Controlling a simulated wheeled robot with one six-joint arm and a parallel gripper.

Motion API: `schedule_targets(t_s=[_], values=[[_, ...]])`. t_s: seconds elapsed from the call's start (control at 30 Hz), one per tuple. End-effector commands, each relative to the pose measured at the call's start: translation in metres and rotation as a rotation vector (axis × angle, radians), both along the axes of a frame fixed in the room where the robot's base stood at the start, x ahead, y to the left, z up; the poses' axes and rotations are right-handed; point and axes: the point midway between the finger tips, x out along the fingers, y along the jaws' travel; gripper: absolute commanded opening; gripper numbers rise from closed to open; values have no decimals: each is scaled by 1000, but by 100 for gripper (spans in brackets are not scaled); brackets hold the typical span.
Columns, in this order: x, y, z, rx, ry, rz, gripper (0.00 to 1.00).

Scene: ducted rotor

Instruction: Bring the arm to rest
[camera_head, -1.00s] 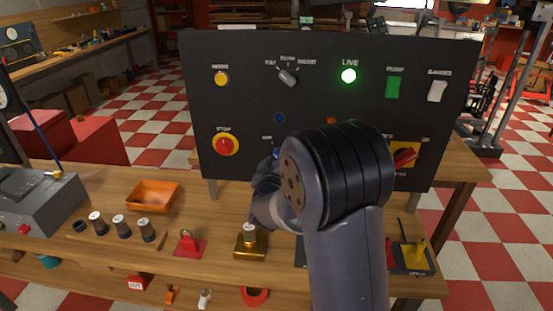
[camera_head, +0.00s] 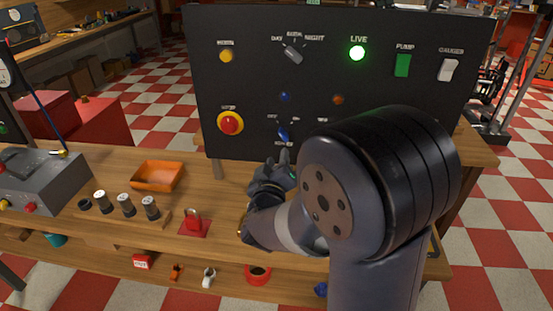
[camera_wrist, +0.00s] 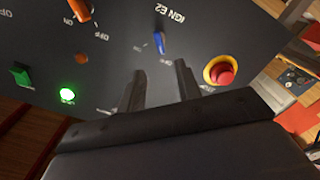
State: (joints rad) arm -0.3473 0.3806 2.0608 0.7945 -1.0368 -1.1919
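My arm reaches over the bench, its large joint at the right of the head view. My gripper (camera_head: 284,160) is just below a blue switch (camera_head: 283,134) on the black panel (camera_head: 240,90). In the wrist view the two fingers of my gripper (camera_wrist: 159,68) stand apart with nothing between them. The blue switch, by the label IGN E2 (camera_wrist: 169,14), lies just beyond the fingertips, apart from them as far as I can tell. My arm hides the panel's lower right part.
The panel carries a red stop button (camera_head: 230,123), a lit green LIVE lamp (camera_head: 357,53), a green pump switch (camera_head: 402,65) and a rotary selector (camera_head: 293,53). An orange tray (camera_head: 158,176), several cylinders (camera_head: 126,205) and a red padlock-like piece (camera_head: 194,221) are on the bench (camera_head: 110,165).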

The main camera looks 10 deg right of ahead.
Motion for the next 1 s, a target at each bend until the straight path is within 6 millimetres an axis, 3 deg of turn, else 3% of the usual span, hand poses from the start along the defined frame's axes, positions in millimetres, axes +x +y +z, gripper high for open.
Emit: schedule_targets(t_s=[0.23,0.73,1.0], values=[[16,-5,0,0,1,-2,33],[98,-32,1,1,-1,-2,33],[103,-34,0,40,-14,1,33]])
